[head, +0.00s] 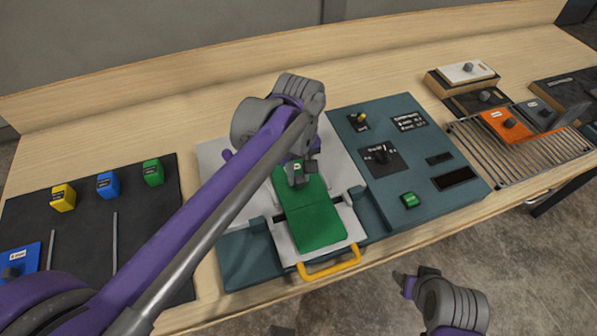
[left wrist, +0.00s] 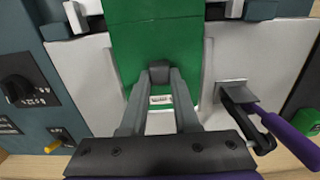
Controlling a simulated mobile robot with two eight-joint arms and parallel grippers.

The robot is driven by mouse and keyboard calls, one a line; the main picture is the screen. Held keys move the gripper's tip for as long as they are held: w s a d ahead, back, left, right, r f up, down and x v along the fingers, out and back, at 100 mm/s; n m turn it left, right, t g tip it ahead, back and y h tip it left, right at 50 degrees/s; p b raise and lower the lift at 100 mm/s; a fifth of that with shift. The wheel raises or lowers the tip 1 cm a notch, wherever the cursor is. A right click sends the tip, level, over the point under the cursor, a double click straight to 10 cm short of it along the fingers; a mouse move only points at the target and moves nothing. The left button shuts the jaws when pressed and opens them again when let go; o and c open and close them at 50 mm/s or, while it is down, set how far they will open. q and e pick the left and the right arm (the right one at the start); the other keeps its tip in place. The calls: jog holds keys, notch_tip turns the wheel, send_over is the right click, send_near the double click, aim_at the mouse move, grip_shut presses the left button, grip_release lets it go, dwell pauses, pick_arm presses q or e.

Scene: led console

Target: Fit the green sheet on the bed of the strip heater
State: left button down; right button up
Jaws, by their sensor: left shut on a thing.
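The green sheet (head: 318,222) lies over the pale bed (head: 288,243) of the strip heater, between grey side pieces, with a line across it. Its far part is behind my left gripper (head: 301,178). The left gripper is shut on the sheet's small grey grip block (left wrist: 160,73). In the left wrist view the fingers close on this block, and the sheet (left wrist: 155,38) runs beneath. I cannot tell if the sheet touches the bed all over. My right gripper (head: 414,280) is away from the heater, beyond the table's front edge; its jaw gap is unclear.
A yellow handle (head: 330,266) is at the heater's front. A purple-handled lever (left wrist: 285,133) stands beside the bed. Right are a control panel (head: 408,170) and a wire rack (head: 545,157) with an orange block. Left, a dark mat (head: 90,225) holds coloured blocks.

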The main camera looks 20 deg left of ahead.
pick_arm(q)
jog(key=shift+f, duration=0.1)
jog(key=c, duration=0.6)
grip_release()
notch_tip(320, 180, up, 11)
jog(key=shift+f+p, duration=0.1)
jog(key=shift+p, duration=0.3)
